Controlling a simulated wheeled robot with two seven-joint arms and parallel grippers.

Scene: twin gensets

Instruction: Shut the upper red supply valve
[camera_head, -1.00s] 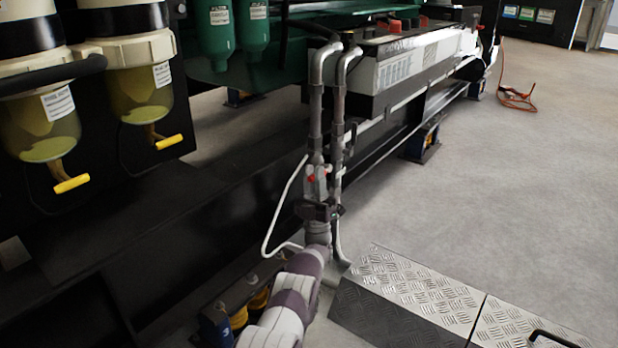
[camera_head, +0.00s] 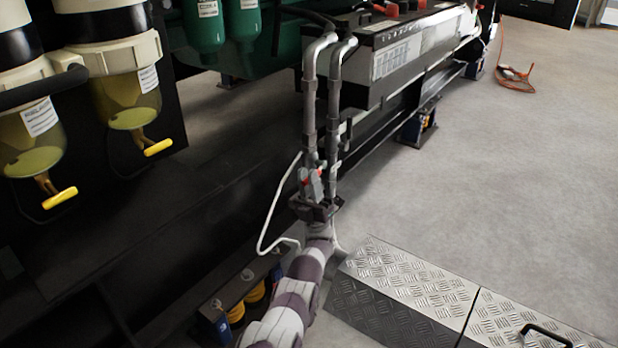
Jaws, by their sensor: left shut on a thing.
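Which of the valves is the upper one is also unclear here. My right gripper is out of view.
Two filter bowls with yellow taps (camera_head: 158,147) hang at the left. A thin white bent tube (camera_head: 264,225) runs just left of my gripper. Checker-plate steps (camera_head: 410,285) stand at the lower right.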

